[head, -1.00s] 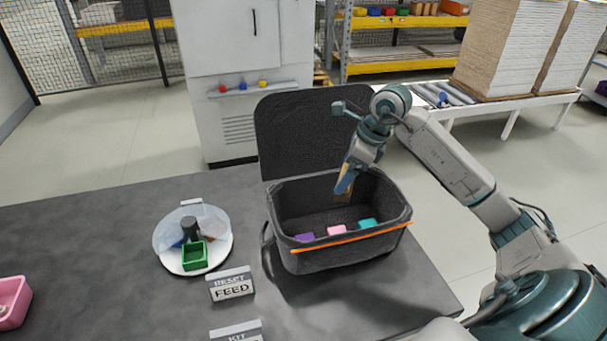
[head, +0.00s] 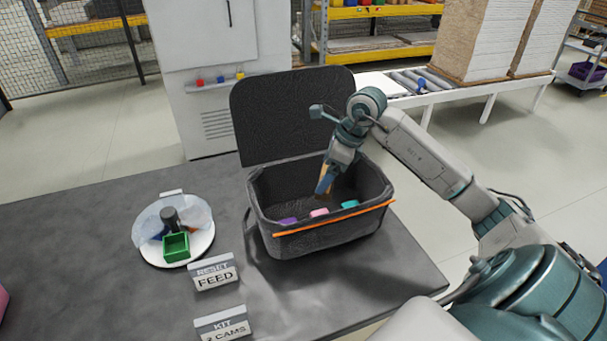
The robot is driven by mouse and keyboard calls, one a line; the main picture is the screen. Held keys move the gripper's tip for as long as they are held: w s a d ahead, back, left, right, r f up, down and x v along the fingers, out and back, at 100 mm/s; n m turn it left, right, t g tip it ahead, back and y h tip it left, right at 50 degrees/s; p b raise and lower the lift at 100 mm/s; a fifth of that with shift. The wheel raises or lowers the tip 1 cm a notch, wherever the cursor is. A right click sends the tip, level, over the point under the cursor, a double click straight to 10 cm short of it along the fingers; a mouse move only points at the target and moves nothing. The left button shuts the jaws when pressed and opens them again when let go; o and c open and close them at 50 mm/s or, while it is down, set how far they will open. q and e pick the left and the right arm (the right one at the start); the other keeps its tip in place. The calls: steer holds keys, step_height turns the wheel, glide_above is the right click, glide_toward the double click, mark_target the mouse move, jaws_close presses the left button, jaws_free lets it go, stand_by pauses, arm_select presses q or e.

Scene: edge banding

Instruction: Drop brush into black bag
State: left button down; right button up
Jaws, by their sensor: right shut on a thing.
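The black bag (head: 330,231) stands open on the table, with its lid (head: 285,118) raised at the back and an orange strip along its front rim. My right gripper (head: 326,184) reaches down from the right, inside the bag's opening. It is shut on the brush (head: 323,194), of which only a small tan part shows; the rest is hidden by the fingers. I cannot tell whether the brush touches the bag's floor. My left gripper is not in view.
Purple (head: 288,221), pink (head: 319,213) and teal (head: 350,204) items lie inside the bag near its front wall. A round white tray (head: 150,252) with a green box (head: 176,247) stands left.

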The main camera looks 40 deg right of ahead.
steer(key=o, duration=0.7)
steer(key=shift+o, duration=0.2)
steer(key=b+v, duration=0.2)
steer(key=v, duration=0.8)
steer(key=shift+s+d+r, duration=0.15)
steer(key=shift+r, duration=0.2)
